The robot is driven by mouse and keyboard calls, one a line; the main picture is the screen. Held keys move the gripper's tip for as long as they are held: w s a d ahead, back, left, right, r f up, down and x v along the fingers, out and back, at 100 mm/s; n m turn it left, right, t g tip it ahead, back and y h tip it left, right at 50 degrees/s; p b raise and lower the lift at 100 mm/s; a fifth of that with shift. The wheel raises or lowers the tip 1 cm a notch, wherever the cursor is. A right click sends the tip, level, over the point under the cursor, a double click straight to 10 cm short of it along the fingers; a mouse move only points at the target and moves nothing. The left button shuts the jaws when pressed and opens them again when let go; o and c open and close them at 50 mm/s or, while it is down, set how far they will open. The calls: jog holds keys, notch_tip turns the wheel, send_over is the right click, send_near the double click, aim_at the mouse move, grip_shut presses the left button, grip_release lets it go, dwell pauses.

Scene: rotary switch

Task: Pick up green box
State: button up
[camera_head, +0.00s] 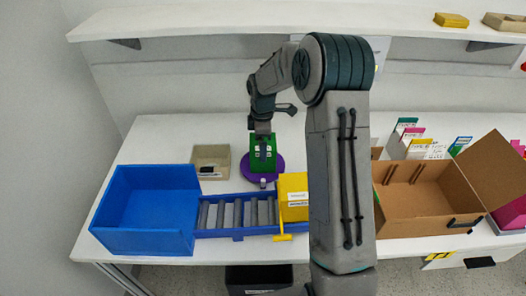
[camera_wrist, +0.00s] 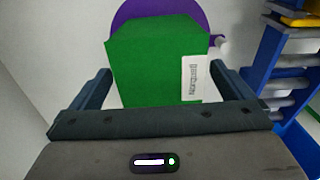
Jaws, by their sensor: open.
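The green box (camera_head: 257,162) stands on a round purple disc (camera_head: 263,176) on the table, left of my arm in the head view. In the wrist view the green box (camera_wrist: 150,62) fills the middle, with a white label on its right side and the purple disc (camera_wrist: 190,10) behind it. My gripper (camera_head: 263,146) is directly over the box. In the wrist view my gripper (camera_wrist: 163,88) is open, one finger at each side of the box. I cannot tell whether the fingers touch it.
A blue bin (camera_head: 147,211) stands front left, beside a roller conveyor (camera_head: 239,214) with a yellow box (camera_head: 293,196) at its right end. An open cardboard box (camera_head: 424,204) is at right. A shelf (camera_head: 200,20) runs above.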

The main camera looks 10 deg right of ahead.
jog(key=shift+f, duration=0.7)
jog(key=c, duration=1.1)
jog(key=shift+c, duration=0.8)
jog(key=shift+r, duration=0.15)
